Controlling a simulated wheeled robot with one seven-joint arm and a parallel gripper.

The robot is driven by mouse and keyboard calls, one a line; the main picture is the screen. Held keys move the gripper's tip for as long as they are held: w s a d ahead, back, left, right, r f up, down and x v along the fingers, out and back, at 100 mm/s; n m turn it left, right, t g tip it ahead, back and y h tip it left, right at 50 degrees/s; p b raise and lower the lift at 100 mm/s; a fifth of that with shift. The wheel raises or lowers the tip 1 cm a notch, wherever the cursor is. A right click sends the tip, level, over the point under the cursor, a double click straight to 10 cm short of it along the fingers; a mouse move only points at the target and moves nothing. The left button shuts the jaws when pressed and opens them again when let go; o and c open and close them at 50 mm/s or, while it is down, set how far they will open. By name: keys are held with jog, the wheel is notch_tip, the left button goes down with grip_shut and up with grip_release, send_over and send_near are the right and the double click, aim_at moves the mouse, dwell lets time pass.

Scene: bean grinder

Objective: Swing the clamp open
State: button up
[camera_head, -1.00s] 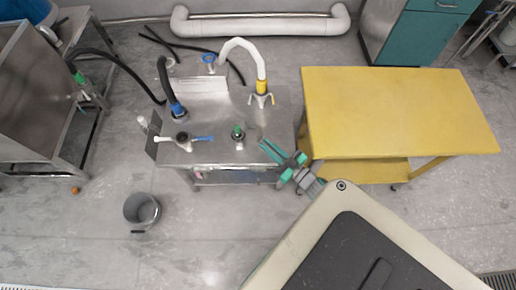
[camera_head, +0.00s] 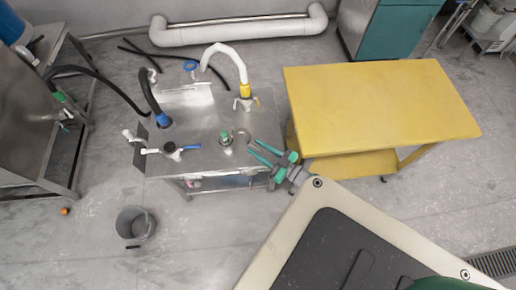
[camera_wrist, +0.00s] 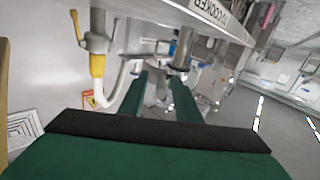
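My gripper (camera_head: 251,149) is at the right edge of the steel table (camera_head: 207,157) with its two green fingers apart. It looks empty. A green-topped fitting (camera_head: 226,140) with a thin curved metal piece beside it stands on the table just left of the fingertips. This may be the clamp, but it is too small to tell, and I cannot tell whether it is open. In the wrist view, the fingers (camera_wrist: 158,83) point toward blurred metal fittings. I cannot tell whether they touch anything.
A white hose (camera_head: 224,50) with a yellow collar (camera_head: 245,91) rises behind the fitting. The collar also shows in the wrist view (camera_wrist: 97,66). A blue-handled valve (camera_head: 188,147) is to the left. A yellow table (camera_head: 380,105) stands close at right. A bucket (camera_head: 134,227) is on the floor.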

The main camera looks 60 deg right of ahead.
jog(key=r, duration=0.4)
jog(key=shift+s+a, duration=0.15)
jog(key=shift+s, duration=0.2)
jog(key=s+a+r, duration=0.9)
jog(key=shift+a, duration=0.4)
